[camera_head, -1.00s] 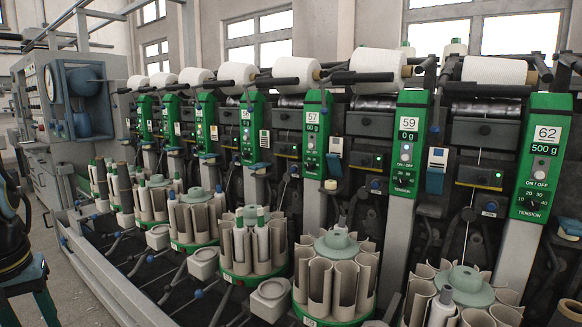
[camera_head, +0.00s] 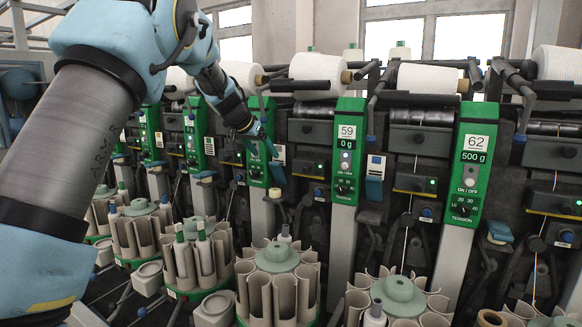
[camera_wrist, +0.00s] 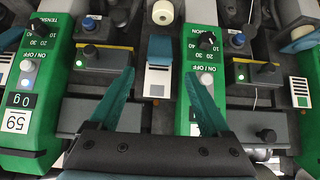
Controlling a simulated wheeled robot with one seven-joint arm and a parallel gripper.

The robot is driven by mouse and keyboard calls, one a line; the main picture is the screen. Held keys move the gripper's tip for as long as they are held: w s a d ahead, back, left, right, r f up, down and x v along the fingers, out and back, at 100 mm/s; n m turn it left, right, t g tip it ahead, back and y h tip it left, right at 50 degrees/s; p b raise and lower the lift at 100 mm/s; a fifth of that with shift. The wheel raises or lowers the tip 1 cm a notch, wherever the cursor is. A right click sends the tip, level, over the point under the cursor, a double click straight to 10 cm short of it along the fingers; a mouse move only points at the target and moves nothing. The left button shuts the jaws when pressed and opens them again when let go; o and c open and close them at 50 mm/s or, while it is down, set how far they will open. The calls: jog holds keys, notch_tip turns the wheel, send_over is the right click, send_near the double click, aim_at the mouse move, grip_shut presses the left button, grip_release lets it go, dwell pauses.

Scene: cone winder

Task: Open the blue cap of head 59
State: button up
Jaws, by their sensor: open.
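The green panel of head 59 (camera_head: 344,150) stands in the middle of the head view, with its number upside down in the wrist view (camera_wrist: 18,120). A blue flap (camera_head: 375,188) under a white label box is just right of that panel. I cannot tell which of these is the named cap. My gripper (camera_wrist: 160,73) is open and empty. It is left of panel 59, and its teal fingers in the wrist view frame another blue flap (camera_wrist: 161,48) between panel 59 and the neighbouring panel. Contact cannot be told.
The neighbouring green panel (camera_wrist: 205,85) is close to one finger. The panel of head 62 (camera_head: 472,160) is farther right. White yarn packages (camera_head: 427,78) and black bars run along the top.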

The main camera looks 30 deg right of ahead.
aim_at(274, 165)
jog(key=p+x, duration=0.4)
jog(key=x, duration=0.6)
jog(key=shift+w+d+f, duration=0.1)
jog(key=shift+d+f, duration=0.1)
jog(key=shift+d, duration=0.05)
jog(key=shift+c, duration=0.3)
grip_shut()
